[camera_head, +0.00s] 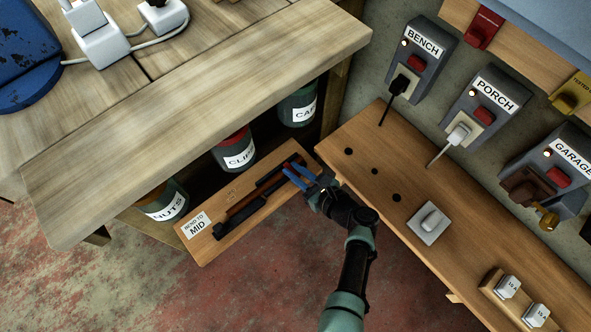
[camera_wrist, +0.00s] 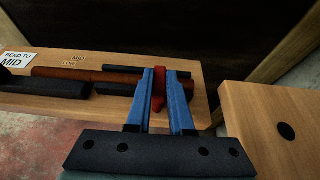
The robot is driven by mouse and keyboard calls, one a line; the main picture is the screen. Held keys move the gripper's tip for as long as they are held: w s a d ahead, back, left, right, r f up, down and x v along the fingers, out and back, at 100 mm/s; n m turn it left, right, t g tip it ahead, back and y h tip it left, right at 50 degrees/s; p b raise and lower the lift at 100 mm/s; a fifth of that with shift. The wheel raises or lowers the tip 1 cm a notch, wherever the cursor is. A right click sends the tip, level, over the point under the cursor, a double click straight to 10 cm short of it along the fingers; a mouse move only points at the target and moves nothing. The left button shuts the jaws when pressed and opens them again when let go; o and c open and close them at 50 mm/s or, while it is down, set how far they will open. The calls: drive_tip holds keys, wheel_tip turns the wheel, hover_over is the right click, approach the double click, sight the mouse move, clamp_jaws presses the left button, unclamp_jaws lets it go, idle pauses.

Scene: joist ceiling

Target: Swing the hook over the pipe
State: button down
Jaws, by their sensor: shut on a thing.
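A brown pipe (camera_head: 246,203) lies along a wooden board (camera_head: 211,247) on the lower shelf; it also shows in the wrist view (camera_wrist: 70,73). Black bars flank the pipe. My gripper (camera_head: 295,172) has blue fingers and is at the right end of the board. In the wrist view its fingers (camera_wrist: 160,72) are shut on a narrow red piece (camera_wrist: 158,88) standing upright between them. I cannot tell whether this red piece belongs to the hook; no separate hook shape shows clearly.
A "BEND TO MID" label (camera_head: 197,225) is on the board's left end; MID and LOW marks (camera_wrist: 77,59) are behind the pipe. Labelled jars (camera_head: 236,150) stand behind. The worktop (camera_head: 200,100) overhangs them. A wooden ledge (camera_head: 365,135) with black holes is close on the right.

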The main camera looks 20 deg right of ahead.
drive_tip(key=shift+w, duration=0.1)
drive_tip(key=c, duration=0.8)
unclamp_jaws()
drive_tip(key=p+v, duration=0.4)
drive_tip(key=v, duration=0.9)
